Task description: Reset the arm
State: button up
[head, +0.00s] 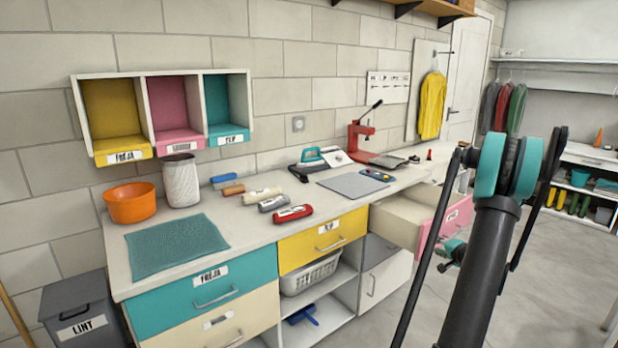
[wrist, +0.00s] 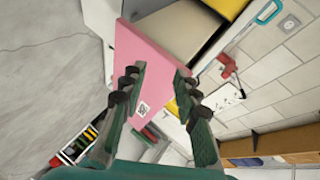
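My gripper (wrist: 159,77) shows in the wrist view with its two dark, jointed fingers spread apart and nothing held between them. Beyond the fingers is the pink drawer front (wrist: 150,60); I cannot tell how wide the gap to it is. In the head view, my arm (head: 478,260) rises at the right with a teal joint at its top. A small teal and dark part of it (head: 453,251) shows beside the pink drawer (head: 430,235), which is pulled open. The fingers are not clear in the head view.
The counter (head: 345,205) holds an orange bowl (head: 131,205), a teal mat (head: 175,245), several rollers and a red press (head: 366,135). The yellow drawer (head: 322,242) and the teal drawer (head: 205,290) are shut. A grey bin (head: 78,310) stands at left. Floor at right is open.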

jog(key=s+a+r+n+g, duration=0.2)
jog(key=s+a, duration=0.3)
jog(key=a, duration=0.3)
jog(key=s+a+r+n+g+y, duration=0.1)
jog(key=s+a+n+g, duration=0.2)
jog(key=a, duration=0.4)
jog(key=s+a+r+n+g, duration=0.1)
jog(key=s+a+r+n, duration=0.1)
jog(key=s+a, duration=0.5)
jog(key=s+a+f+n+g+h, duration=0.1)
jog(key=s+a+f+n, duration=0.1)
jog(key=s, duration=0.9)
jog(key=s+a+f+n+g+h, duration=0.1)
jog(key=s+a, duration=0.4)
jog(key=s, duration=0.6)
jog(key=shift+a+f+n+g+h, duration=0.15)
jog(key=shift+f+n+g+h, duration=0.3)
jog(key=shift+n, duration=0.75)
